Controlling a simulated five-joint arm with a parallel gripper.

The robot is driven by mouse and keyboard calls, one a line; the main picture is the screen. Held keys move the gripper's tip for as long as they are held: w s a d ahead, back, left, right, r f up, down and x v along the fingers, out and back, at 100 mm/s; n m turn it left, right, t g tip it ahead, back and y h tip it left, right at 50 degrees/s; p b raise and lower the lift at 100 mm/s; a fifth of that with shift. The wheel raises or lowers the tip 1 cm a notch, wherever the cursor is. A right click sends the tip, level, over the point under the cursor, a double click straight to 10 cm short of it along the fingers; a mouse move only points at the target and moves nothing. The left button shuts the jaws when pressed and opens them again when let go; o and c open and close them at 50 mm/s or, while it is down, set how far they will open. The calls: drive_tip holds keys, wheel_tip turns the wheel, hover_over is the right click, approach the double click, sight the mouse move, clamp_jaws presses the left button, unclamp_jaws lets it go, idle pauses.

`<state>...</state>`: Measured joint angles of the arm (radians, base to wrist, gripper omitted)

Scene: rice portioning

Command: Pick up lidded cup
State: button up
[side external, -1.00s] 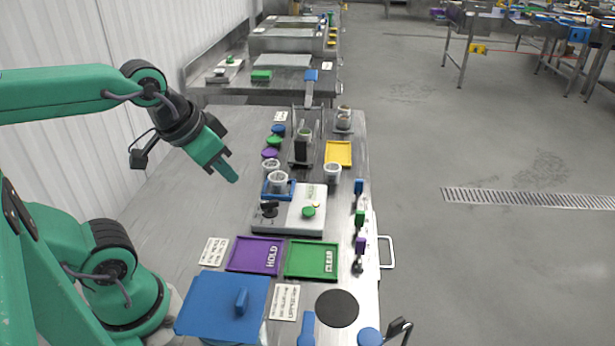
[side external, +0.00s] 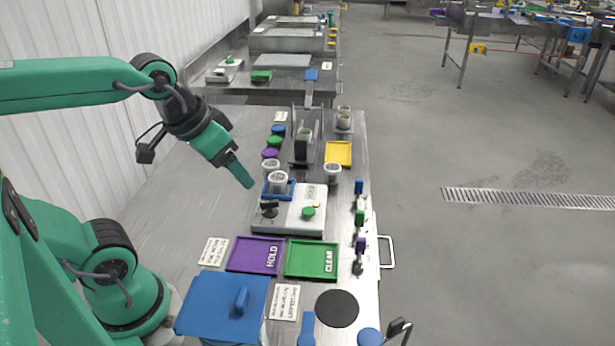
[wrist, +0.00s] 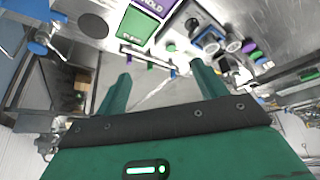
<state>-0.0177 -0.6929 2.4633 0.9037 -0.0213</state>
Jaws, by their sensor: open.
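A pale cup (side external: 278,179) stands upright in a blue holder (side external: 288,194) on the white-topped scale unit. Another cup (side external: 271,166) stands just behind it, and a third (side external: 332,171) stands to the right. I cannot tell which of them wears a lid. Two cups (wrist: 211,45) (wrist: 233,46) show right of my fingers in the wrist view.
Blue, green (side external: 274,141) and purple lids lie in a column behind the cups. A yellow tray (side external: 339,144) lies behind right. Purple HOLD (side external: 245,254) and green CLEAR (side external: 300,259) trays lie in front, near a blue lidded box (side external: 215,308). The table's left side is clear.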

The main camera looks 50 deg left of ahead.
drive_tip(key=w+a+n+g, duration=0.2)
drive_tip(key=w+a, duration=0.1)
drive_tip(key=w, duration=0.3)
drive_tip(key=n+g, duration=0.3)
drive_tip(key=n, duration=0.3)
hover_over(278, 176)
drive_tip(key=f, duration=1.2)
drive_tip(key=shift+s+d, duration=0.4)
drive_tip(key=shift+w+a+f+n, duration=0.15)
drive_tip(key=shift+a+f+n, duration=0.2)
drive_tip(key=shift+f, duration=0.1)
drive_tip(key=shift+w+f, duration=0.2)
drive_tip(key=shift+f, duration=3.65)
drive_tip(key=c, duration=1.1)
drive_tip(key=shift+r, duration=0.15)
